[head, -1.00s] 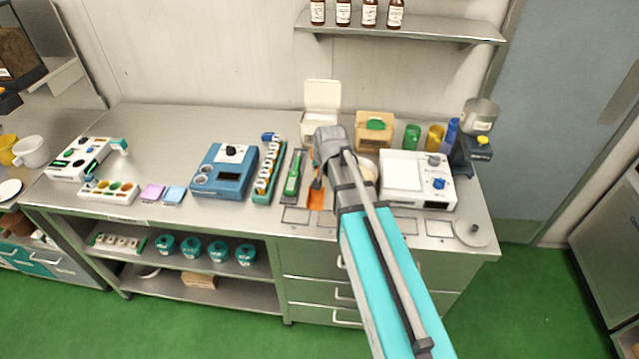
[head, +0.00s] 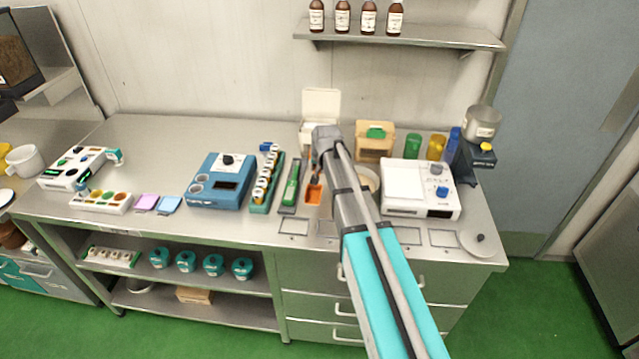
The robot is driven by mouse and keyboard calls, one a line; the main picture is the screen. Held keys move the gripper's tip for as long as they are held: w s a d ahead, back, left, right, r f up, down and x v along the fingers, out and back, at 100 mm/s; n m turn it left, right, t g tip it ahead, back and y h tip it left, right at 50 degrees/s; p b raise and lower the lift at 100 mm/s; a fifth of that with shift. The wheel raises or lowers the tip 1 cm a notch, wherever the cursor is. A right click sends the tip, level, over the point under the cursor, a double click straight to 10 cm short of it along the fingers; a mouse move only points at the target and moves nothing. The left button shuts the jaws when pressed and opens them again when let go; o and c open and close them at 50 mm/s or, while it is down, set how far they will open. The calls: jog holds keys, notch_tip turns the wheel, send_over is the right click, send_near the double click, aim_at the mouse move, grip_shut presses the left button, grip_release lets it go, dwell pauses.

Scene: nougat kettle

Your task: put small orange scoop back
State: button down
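My arm reaches over the bench from the lower right, and its wrist hides most of my gripper (head: 315,176). A small dark part with an orange tint shows below the wrist; I cannot tell whether the fingers are open or shut. An orange piece (head: 313,195), probably the small orange scoop or its holder, lies on the bench just below that part. Whether the two touch is unclear. A green scoop-like tool (head: 291,187) lies in a dark tray (head: 286,209) to the left of it.
A green rack of small jars (head: 264,182) and a blue device (head: 220,181) stand to the left. A white device (head: 419,189) stands to the right, beside a pale bowl (head: 369,181) partly hidden by my arm. An open white box (head: 321,104) stands behind.

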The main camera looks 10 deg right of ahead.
jog(key=shift+w+d+f+b, duration=0.15)
jog(key=shift+w+f+b, duration=0.7)
jog(key=shift+f, duration=0.2)
jog(key=shift+w+d+f+b, duration=0.1)
jog(key=shift+w+f+b, duration=0.7)
jog(key=shift+f, duration=0.2)
jog(key=shift+b+x, duration=0.8)
jog(key=shift+x, duration=0.05)
jog(key=shift+d+f+b, duration=0.1)
jog(key=shift+f+b, duration=1.15)
jog(key=shift+f, duration=0.1)
jog(key=shift+c, duration=2.3)
grip_release()
jog(key=shift+r, duration=0.2)
jog(key=p+v, duration=1.1)
jog(key=v, duration=0.1)
